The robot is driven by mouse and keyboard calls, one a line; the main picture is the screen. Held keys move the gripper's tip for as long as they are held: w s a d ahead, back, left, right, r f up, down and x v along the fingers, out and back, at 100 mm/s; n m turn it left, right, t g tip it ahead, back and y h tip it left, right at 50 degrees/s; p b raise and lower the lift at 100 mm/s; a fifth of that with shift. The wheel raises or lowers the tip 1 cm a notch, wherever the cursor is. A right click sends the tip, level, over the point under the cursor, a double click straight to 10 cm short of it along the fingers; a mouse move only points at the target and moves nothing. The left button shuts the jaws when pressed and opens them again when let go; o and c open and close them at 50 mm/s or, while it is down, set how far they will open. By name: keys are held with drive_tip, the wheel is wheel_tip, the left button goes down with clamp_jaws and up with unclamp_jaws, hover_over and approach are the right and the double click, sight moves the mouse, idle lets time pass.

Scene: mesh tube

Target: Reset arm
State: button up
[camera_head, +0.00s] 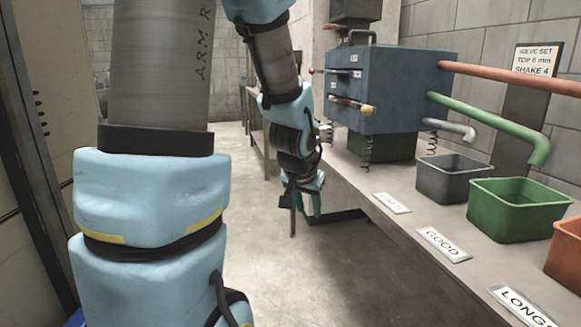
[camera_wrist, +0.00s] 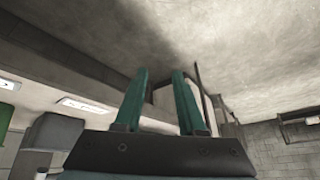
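My gripper (camera_head: 304,205) hangs at the end of my arm in the head view, pointing down, left of the bench edge and clear of it. In the wrist view my gripper (camera_wrist: 160,78) shows two teal fingers standing apart with nothing between them. The blue sieve machine (camera_head: 392,88) stands on the bench to the right of my arm. It has a red pipe (camera_head: 505,78), a green pipe (camera_head: 495,122) and a grey pipe (camera_head: 450,128) sticking out to the right.
The bench (camera_head: 395,235) carries a grey bin (camera_head: 450,184), a green bin (camera_head: 510,222) and a partly cut-off orange bin (camera_head: 568,250). Labels "GOOD" (camera_head: 443,244) and "LONGS" (camera_head: 522,306) lie before them. A sign (camera_head: 536,60) hangs behind. The floor (camera_head: 260,235) left of the bench is clear.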

drive_tip(key=s+a+f+n+g+y, duration=0.2)
drive_tip(key=s+a+n+g, duration=0.25)
drive_tip(key=s+a, duration=0.65)
wheel_tip(320, 180, up, 20)
drive_tip(key=w+p, duration=0.1)
drive_tip(key=p, duration=1.8)
drive_tip(key=shift+f+t+p, duration=0.25)
drive_tip(key=shift+t+p, duration=0.1)
